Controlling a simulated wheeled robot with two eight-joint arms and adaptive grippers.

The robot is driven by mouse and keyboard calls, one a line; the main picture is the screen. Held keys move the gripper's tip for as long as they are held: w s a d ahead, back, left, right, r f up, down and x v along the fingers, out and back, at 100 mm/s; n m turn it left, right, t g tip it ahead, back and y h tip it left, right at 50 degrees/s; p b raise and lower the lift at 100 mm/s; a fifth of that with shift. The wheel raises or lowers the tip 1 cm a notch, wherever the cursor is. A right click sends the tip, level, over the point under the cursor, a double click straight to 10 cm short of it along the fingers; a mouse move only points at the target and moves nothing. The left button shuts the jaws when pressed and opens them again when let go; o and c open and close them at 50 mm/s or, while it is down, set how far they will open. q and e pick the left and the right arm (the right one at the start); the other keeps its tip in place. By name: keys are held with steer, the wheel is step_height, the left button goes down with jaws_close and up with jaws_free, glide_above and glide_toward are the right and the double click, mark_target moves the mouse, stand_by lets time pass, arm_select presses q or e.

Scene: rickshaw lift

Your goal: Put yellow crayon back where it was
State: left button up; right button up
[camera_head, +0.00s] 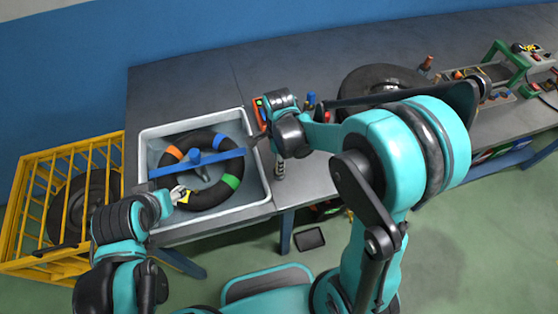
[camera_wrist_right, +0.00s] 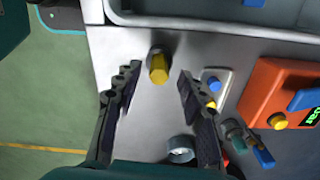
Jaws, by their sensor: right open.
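A short yellow faceted piece (camera_wrist_right: 158,68), which I take for the yellow crayon, shows in the right wrist view on the grey bench by the basin rim, with a darker end at its top. My right gripper (camera_wrist_right: 159,76) is open, with its two dark fingers on either side of the piece and a gap on both sides. In the head view my right gripper (camera_head: 267,142) is over the bench just right of the basin, and the crayon is hidden there. My left gripper (camera_head: 178,194) is over the near left of the basin, by the wheel; its jaws are too small to judge.
The grey basin (camera_head: 262,186) holds a black wheel (camera_head: 206,203) with coloured bands and a blue bar. An orange device (camera_wrist_right: 262,92) and a plate with a blue button (camera_wrist_right: 213,84) lie right of my right gripper. A yellow cage (camera_head: 20,215) stands left. A tyre lies behind my right arm.

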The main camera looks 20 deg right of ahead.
step_height(320, 180, up, 11)
steer(key=p, duration=0.3)
steer(key=s+d+r+n+t, duration=0.2)
steer(key=s+n, duration=0.3)
steer(key=n, duration=0.4)
steer(key=s+d+r+n+t, duration=0.2)
steer(key=s+n+t, duration=0.3)
steer(key=n, duration=0.5)
steer(key=shift+s+d+r, duration=0.2)
steer(key=shift+d+r, duration=0.2)
steer(key=shift+r, duration=0.1)
step_height(320, 180, down, 7)
steer(key=b, duration=0.7)
